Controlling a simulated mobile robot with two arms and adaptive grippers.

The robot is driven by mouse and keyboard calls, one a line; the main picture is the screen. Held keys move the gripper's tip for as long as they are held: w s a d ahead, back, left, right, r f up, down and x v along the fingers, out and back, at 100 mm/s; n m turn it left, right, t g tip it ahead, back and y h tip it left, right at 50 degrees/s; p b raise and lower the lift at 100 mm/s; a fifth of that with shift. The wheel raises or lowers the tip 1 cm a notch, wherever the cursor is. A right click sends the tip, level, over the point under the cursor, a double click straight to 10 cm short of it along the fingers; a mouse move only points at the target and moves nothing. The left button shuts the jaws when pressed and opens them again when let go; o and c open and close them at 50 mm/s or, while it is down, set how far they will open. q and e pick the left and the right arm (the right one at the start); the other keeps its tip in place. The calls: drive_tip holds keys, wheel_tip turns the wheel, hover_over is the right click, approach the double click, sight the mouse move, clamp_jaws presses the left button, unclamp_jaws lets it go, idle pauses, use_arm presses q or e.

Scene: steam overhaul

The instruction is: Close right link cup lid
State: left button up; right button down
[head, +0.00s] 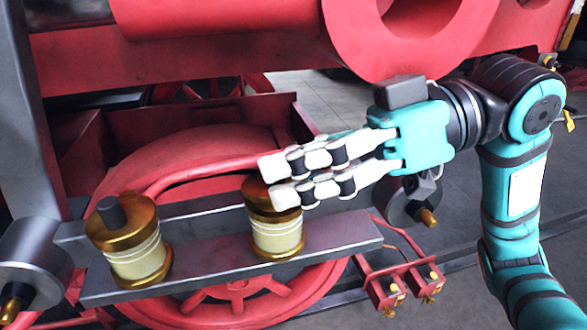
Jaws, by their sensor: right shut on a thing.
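The right link cup (277,238) stands upright on a grey link bar, with a cream body between brass bands. Its brass lid (256,190) sits on top, partly hidden by my fingers. My right gripper (275,181) reaches in from the right, level with the top of this cup. Its white fingers are shut on the lid's knob, which they hide. I cannot tell whether the lid is fully seated. My left gripper is not in view.
A matching left link cup (138,264) with a dark knob stands on the same grey bar (205,258). A red wheel (240,308) lies behind and below the bar. A large red beam (220,60) crosses above my gripper. Small red boxes (403,286) hang at lower right.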

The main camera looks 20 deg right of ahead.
idle(0.4)
drive_tip(key=c, duration=1.5)
unclamp_jaws()
drive_tip(key=shift+o, duration=1.3)
drive_tip(key=shift+w, duration=0.15)
drive_tip(key=shift+w+d+f, duration=0.1)
drive_tip(key=shift+w, duration=0.1)
drive_tip(key=shift+s, duration=0.1)
drive_tip(key=shift+s, duration=0.1)
